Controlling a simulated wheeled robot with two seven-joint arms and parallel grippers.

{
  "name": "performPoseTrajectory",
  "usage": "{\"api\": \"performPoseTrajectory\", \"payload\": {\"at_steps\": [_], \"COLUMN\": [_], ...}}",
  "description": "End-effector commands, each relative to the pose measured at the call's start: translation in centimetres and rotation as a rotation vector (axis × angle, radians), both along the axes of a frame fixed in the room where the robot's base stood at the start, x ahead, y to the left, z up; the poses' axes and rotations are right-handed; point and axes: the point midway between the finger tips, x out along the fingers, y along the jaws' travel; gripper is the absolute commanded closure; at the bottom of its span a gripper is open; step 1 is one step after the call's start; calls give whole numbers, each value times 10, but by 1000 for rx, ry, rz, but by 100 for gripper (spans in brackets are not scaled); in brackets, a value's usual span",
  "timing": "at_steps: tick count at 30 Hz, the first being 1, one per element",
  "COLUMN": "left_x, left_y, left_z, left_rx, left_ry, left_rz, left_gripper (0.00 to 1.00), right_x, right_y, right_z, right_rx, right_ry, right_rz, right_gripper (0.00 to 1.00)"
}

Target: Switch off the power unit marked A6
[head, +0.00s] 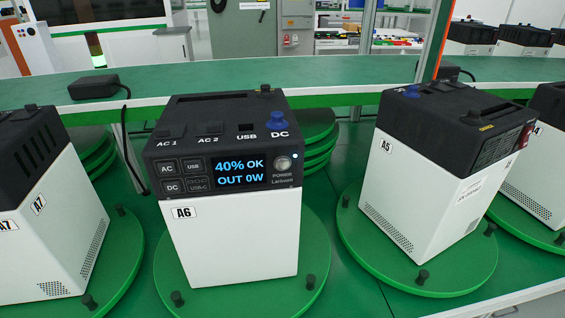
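The power unit marked A6 (228,195) stands upright on a green turntable (240,300) in the middle of the head view. It has a white body and a black top section, and its front faces me. Its lit display (240,172) reads "40% OK" and "OUT 0W". A round button marked POWER (283,163) sits right of the display, with a small bright light beside it. AC, DC and USB buttons are left of the display. A blue plug or cap (277,122) sits at the DC socket on top. Neither of my grippers is in view.
Unit A5 (440,180) stands on its own turntable at the right, turned aside. Unit A7 (45,215) stands at the left, and another unit (545,150) is at the far right edge. A green shelf (340,78) runs behind, with a black adapter (94,87) and cable on it.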

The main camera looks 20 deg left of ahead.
Motion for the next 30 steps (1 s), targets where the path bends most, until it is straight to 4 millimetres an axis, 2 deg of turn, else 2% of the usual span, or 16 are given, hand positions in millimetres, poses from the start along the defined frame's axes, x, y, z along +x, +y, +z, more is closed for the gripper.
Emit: {"api": "performPoseTrajectory", "payload": {"at_steps": [1, 6, 8, 9, 30], "left_x": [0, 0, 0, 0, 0], "left_y": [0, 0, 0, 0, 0], "left_z": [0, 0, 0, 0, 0], "left_rx": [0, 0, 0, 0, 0], "left_ry": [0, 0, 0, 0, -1], "left_rz": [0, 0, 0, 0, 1], "left_gripper": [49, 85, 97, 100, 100], "right_x": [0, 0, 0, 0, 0], "right_y": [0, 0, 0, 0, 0], "right_z": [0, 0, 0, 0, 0], "right_rx": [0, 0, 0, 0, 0], "right_ry": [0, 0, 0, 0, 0], "right_rz": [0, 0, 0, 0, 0], "right_gripper": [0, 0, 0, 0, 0]}}
